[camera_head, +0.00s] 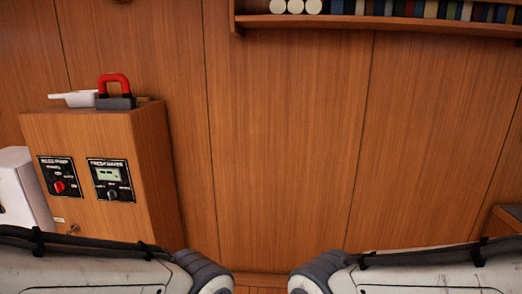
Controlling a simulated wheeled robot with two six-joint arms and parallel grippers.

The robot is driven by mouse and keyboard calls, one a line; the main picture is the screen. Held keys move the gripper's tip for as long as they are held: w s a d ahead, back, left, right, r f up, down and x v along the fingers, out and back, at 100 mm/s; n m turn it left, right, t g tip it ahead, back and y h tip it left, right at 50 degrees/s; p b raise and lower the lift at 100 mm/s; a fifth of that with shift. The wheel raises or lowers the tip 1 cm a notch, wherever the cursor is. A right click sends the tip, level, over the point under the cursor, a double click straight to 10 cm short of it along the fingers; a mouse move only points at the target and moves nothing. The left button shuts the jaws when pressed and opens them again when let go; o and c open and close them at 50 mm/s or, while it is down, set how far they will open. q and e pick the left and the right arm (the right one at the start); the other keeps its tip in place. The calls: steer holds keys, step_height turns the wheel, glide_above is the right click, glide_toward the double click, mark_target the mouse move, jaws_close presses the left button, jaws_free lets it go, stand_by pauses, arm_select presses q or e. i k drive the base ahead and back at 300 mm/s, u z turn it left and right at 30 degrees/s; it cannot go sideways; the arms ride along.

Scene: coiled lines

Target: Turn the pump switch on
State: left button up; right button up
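A bilge pump panel (58,175) with a red rotary knob (59,187) is on the front of a wooden cabinet at the left. The lettering around the knob is too small to read surely, so I cannot tell its setting. Beside it is a second panel (111,179), labelled like fresh water, with a small display and a dark knob (112,194). My two arms come in along the bottom edge, left and right. Both grippers are outside the picture, and neither arm part in view touches the cabinet.
The wooden cabinet (158,165) carries a padlock-shaped object with a red shackle (115,83) and a white scoop-like item (72,98) on top. A white box (22,190) stands left of it. A shelf (380,24) with books runs along the upper right wall.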

mark_target(60, 185)
steer(key=u, duration=1.25)
steer(key=k, duration=0.55)
steer(key=u, duration=0.65)
steer(key=i, duration=1.3)
steer(key=z, duration=0.3)
